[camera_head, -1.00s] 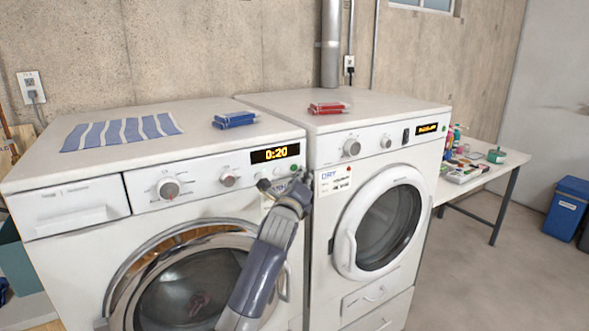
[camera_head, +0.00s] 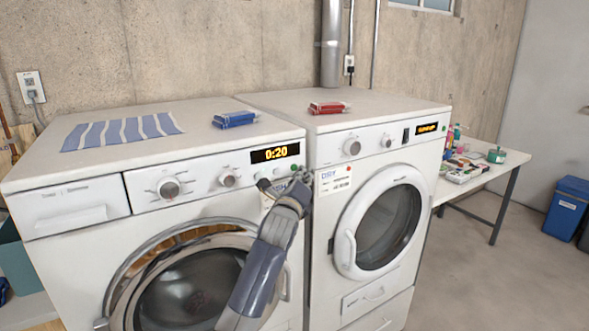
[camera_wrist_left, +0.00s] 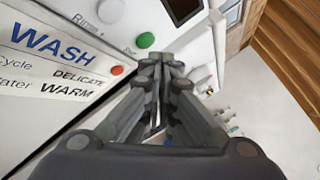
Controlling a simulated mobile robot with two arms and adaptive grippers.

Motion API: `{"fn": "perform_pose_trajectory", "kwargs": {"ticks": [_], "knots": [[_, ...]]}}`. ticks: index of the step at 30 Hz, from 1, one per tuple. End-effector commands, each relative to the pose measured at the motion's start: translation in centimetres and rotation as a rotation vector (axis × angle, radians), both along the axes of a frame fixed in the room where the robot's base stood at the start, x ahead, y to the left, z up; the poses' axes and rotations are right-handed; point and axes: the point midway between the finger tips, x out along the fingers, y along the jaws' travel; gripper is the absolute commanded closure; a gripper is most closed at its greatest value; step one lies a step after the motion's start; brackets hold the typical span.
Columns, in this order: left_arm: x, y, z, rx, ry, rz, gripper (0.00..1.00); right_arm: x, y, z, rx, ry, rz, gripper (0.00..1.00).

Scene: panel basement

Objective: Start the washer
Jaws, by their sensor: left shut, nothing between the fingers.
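The white washer (camera_head: 75,262) stands on the left, with a round glass door (camera_head: 190,290) in front. Its display (camera_head: 275,153) reads 0:20. A green button (camera_head: 294,168) sits below the display at the panel's right end; the green button (camera_wrist_left: 145,40) also shows in the left wrist view. My left gripper (camera_head: 301,177) is shut and empty at this end of the panel, close by the green button. In the wrist view its fingertips (camera_wrist_left: 161,60) are just beside the button; contact cannot be told. My right gripper is not in view.
A WASH card (camera_wrist_left: 55,60) reads DELICATE and WARM. A dryer (camera_head: 330,250) with a DRY card (camera_head: 334,180) stands right of the washer. A striped cloth (camera_head: 122,131), blue item (camera_head: 235,119) and red item (camera_head: 328,108) lie on top. A table (camera_head: 485,181) stands farther right.

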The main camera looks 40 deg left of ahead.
Motion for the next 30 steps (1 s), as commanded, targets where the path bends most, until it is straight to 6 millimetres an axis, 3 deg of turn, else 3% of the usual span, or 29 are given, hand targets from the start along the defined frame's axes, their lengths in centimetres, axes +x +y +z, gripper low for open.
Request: {"fn": "perform_pose_trajectory", "kwargs": {"ticks": [30], "knots": [[0.37, 0.92, 0.03, 0.001, 0.0, 0.0, 1.0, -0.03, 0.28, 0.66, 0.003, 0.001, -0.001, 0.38]]}}
